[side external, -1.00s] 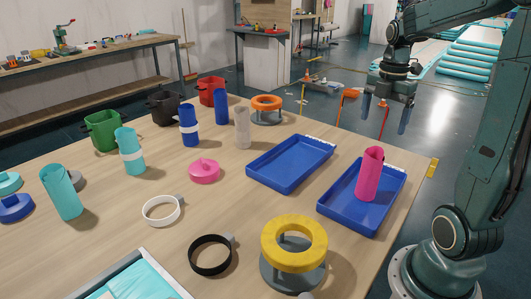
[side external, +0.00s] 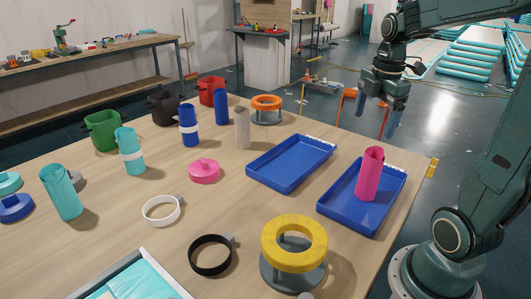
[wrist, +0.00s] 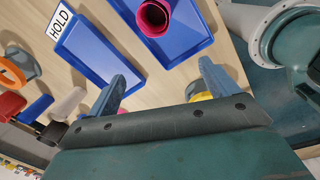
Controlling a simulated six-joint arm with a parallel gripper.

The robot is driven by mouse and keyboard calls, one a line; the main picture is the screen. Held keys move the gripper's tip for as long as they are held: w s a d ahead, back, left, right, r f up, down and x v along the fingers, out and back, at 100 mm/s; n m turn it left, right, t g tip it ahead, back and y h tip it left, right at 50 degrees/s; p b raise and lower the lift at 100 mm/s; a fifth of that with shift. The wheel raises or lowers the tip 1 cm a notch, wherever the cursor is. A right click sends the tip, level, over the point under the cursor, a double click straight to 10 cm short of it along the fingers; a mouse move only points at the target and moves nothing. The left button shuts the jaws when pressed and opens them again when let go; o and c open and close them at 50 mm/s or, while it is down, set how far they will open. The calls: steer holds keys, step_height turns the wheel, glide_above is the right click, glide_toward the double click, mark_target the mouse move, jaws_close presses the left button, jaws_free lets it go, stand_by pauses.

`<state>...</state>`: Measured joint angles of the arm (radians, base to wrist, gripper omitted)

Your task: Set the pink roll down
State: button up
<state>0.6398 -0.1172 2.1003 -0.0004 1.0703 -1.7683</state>
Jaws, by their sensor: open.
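The pink roll (side external: 370,175) stands upright in the right-hand blue tray (side external: 338,220). In the wrist view the pink roll (wrist: 154,17) is seen from above, its open end showing, inside the blue tray (wrist: 194,35). My gripper (side external: 378,118) is open and empty, held above and behind the tray, clear of the roll. In the wrist view its two blue-grey fingers (wrist: 165,82) are spread apart with nothing between them. The roll touches neither finger.
An empty blue tray (side external: 291,163) lies beside it; the wrist view shows its label reading HOLD (wrist: 58,24). A yellow ring on a stand (side external: 294,243) is in front. A beige roll (side external: 242,128), blue rolls (side external: 189,126) and an orange ring (side external: 267,102) stand farther left.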

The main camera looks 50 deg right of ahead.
steer(key=s+a+m+t, duration=0.2)
steer(key=a+m, duration=0.4)
steer(key=a, duration=0.3)
steer(key=s+a+r+m+t, duration=0.1)
steer(key=s+a+m+t, duration=0.1)
steer(key=s+a+m, duration=0.2)
steer(key=a+m, duration=0.3)
steer(key=a, duration=0.2)
steer(key=shift+s+r+t+y, duration=0.15)
steer(key=shift+r+t+y, duration=0.15)
steer(key=shift+t, duration=0.1)
